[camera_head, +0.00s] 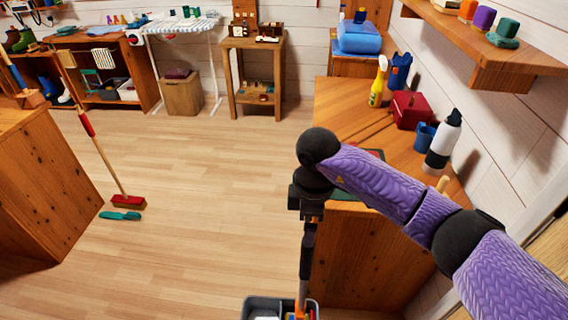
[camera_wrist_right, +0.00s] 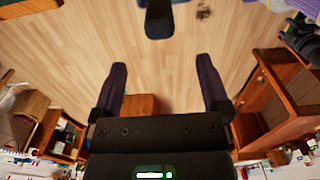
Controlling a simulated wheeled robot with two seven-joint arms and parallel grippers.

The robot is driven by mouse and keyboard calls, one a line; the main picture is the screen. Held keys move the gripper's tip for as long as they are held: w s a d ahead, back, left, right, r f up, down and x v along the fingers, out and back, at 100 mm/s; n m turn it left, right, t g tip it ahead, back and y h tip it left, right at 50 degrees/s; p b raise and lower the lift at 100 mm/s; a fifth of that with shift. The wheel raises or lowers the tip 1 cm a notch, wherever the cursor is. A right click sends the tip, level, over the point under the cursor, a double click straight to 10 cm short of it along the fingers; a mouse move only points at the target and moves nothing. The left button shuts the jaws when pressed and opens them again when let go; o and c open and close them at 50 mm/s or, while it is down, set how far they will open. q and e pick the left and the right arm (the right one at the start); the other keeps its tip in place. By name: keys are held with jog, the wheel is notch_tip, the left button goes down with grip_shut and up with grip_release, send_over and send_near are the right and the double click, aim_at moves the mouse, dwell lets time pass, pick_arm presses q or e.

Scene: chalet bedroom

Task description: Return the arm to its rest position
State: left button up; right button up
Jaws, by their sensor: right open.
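My right arm in its purple knitted sleeve (camera_head: 385,185) comes in from the right in the head view and reaches over the brown wooden counter (camera_head: 360,255). Its black wrist (camera_head: 318,147) is bent downward, and the right gripper (camera_head: 306,208) hangs below it. In the right wrist view the right gripper (camera_wrist_right: 162,85) has its two dark fingers spread wide, with only floor and furniture between them. My left gripper is in neither view.
A grey caddy (camera_head: 250,309) stands below, with a dark and orange upright handle (camera_head: 306,262). On the counter are a spray bottle (camera_head: 378,82), a red box (camera_head: 409,109), a blue mug (camera_head: 425,135) and a white-black bottle (camera_head: 443,143). A broom (camera_head: 105,158) leans left. Middle floor is free.

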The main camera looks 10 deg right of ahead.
jog(key=s+a+r+n+y, duration=0.1)
jog(key=s+a+n+y, duration=0.15)
jog(key=a+y, duration=0.4)
jog(key=s+a+r+n+y, duration=0.1)
jog(key=s+a+n+y, duration=0.2)
jog(key=a, duration=0.6)
notch_tip(320, 180, up, 11)
jog(key=w+a+m+t+y, duration=0.15)
jog(key=m+t+y, duration=0.25)
jog(key=t+y, duration=0.45)
jog(key=w+d+f+m+t+h, duration=0.2)
jog(key=w+d+m+t+h, duration=0.1)
jog(key=d+m+t+h, duration=0.95)
jog(key=s+d+f+m+g+h, duration=0.5)
jog(key=d+f+g+h, duration=0.25)
jog(key=f, duration=0.25)
jog(key=s+f+n+g+y, duration=0.1)
jog(key=s+f+n+g, duration=0.1)
jog(key=s+f+g, duration=0.45)
jog(key=s+f+n+g+y, duration=0.1)
jog(key=s+f+g, duration=0.25)
jog(key=s, duration=0.65)
notch_tip(320, 180, down, 19)
jog(key=s+g+b, duration=0.2)
jog(key=s+d+f+b, duration=0.1)
jog(key=s+d+f, duration=0.2)
jog(key=s+f, duration=0.8)
jog(key=shift+s+d+f+n+g, duration=0.25)
jog(key=shift+s+d+n+g, duration=0.15)
jog(key=shift+s, duration=0.95)
